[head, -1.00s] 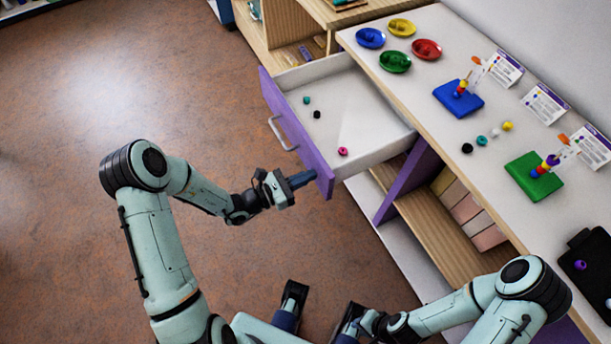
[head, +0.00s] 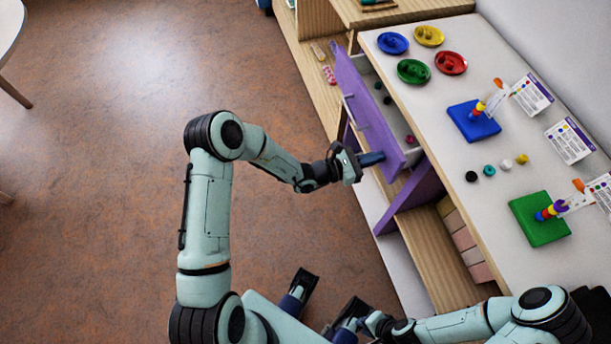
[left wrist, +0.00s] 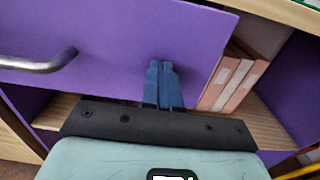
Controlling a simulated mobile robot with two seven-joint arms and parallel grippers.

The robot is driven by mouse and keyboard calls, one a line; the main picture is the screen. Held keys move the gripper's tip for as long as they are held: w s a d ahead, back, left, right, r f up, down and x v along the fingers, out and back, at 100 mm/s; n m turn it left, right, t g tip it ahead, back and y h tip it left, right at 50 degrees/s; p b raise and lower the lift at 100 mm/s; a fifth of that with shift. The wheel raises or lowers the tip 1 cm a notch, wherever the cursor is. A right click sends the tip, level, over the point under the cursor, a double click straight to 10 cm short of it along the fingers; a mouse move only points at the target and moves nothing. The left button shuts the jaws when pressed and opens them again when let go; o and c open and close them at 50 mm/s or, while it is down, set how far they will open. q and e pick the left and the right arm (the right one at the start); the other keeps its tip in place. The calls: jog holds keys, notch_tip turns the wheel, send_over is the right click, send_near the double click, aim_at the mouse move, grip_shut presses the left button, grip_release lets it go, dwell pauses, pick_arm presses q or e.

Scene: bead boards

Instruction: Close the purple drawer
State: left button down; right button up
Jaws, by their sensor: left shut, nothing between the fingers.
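The purple drawer (head: 368,115) is part way out of the shelf unit under the white counter. Its purple front faces left and carries a grey bar handle (head: 356,112). The handle also shows in the left wrist view (left wrist: 40,63). My left gripper (head: 372,158) is shut and empty. Its blue fingertips (left wrist: 161,72) are at the drawer front, near its lower right end and away from the handle; they appear to touch it.
Small dark beads and a pink bead (head: 409,139) lie in the drawer. The counter (head: 440,100) holds coloured dishes, a blue board (head: 473,121), a green board (head: 539,218), loose beads and cards. Pinkish boxes (head: 464,240) stand on the shelf below.

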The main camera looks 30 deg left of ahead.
pick_arm(q)
jog(key=b+x, duration=0.1)
jog(key=x, duration=0.6)
jog(key=shift+w+d, duration=0.1)
jog(key=shift+d, duration=0.1)
jog(key=shift+r, duration=0.15)
pick_arm(e)
jog(key=shift+w+a+f, duration=0.1)
jog(key=shift+f, duration=0.35)
pick_arm(q)
jog(key=shift+r, duration=0.1)
